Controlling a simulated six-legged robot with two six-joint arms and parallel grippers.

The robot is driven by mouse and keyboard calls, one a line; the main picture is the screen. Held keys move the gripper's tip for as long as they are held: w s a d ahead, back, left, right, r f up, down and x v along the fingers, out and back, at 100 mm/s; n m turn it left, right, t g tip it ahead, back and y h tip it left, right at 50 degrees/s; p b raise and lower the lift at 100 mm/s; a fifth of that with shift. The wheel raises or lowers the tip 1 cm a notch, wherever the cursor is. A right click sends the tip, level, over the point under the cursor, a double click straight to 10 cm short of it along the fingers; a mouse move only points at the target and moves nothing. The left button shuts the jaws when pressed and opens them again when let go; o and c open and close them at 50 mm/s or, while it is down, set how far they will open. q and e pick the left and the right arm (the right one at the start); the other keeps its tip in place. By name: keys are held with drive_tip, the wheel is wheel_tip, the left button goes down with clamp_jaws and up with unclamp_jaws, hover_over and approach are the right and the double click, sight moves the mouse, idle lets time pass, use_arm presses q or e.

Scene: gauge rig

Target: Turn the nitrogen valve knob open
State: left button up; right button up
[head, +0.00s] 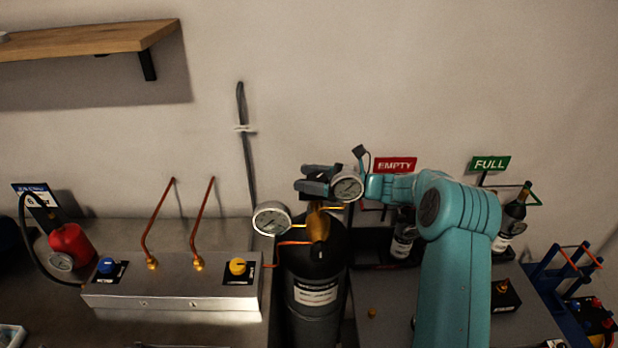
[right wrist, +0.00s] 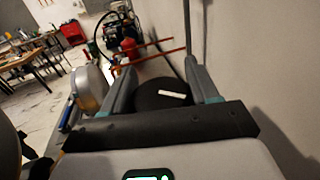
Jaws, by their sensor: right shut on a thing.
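The black gas cylinder (head: 312,268) stands upright at the centre in the head view, with a brass valve (head: 318,224) on top and two round gauges, one on the left (head: 271,218) and one on the right (head: 347,187). My right gripper (head: 304,179) is just above the brass valve. In the right wrist view, its fingers (right wrist: 160,82) are on both sides of a dark round knob (right wrist: 155,88) with a white bar, shut on it. The knob is mostly hidden by the gripper in the head view. A gauge (right wrist: 90,88) is close to the left finger. My left gripper is not in view.
A steel panel (head: 170,297) with a blue knob (head: 107,266), a yellow knob (head: 238,267) and copper pipes stands left of the cylinder. EMPTY (head: 395,165) and FULL (head: 489,164) signs stand at the right, with bottles below. A wooden shelf (head: 90,40) is on the wall.

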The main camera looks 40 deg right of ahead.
drive_tip(key=n+g+y, duration=0.3)
drive_tip(key=shift+s+a+y+p, duration=0.1)
drive_tip(key=shift+s+y+p, duration=0.1)
drive_tip(key=shift+y+p, duration=0.15)
drive_tip(key=shift+s+r+n+g+y+p, duration=0.15)
drive_tip(key=shift+n+g+y+p, duration=0.15)
drive_tip(key=shift+n+g+y, duration=0.75)
drive_tip(key=shift+g, duration=0.65)
drive_tip(key=shift+n, duration=0.25)
drive_tip(key=o, duration=0.8)
drive_tip(key=shift+c, duration=0.2)
drive_tip(key=shift+o, duration=1)
drive_tip(key=shift+s, duration=0.15)
drive_tip(key=shift+a, duration=0.15)
drive_tip(key=shift+m+t+h, duration=0.4)
